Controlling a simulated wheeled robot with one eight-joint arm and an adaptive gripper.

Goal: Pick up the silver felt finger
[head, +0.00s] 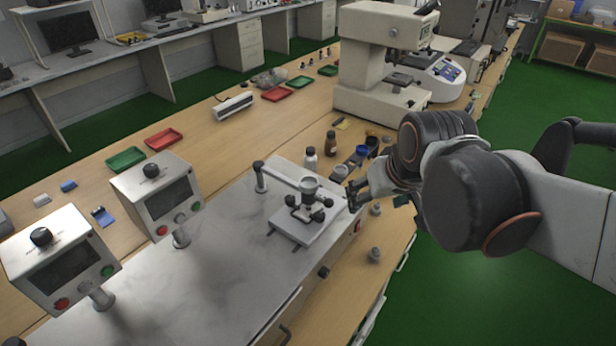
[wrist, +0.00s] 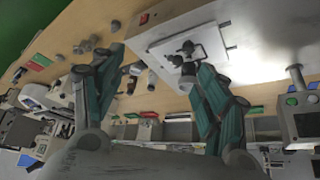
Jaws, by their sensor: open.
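Small grey pieces stand on the wooden bench at the right of the white machine, one just below my gripper (head: 376,209) and one nearer the front (head: 374,255). They look like small knobbed fittings; I cannot tell which, if any, is the silver felt finger. The wrist view shows several grey pieces (wrist: 84,47) on the wood, left of my fingers. My gripper (head: 378,190) hangs over the bench edge beside the machine.
The white machine (head: 220,270) carries a raised plate with a dark-knobbed fixture (head: 310,203). Two control boxes (head: 158,192) stand at its left. Bottles (head: 330,143) and small jars stand behind my gripper. A large white instrument (head: 378,60) is farther back. Green floor lies right.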

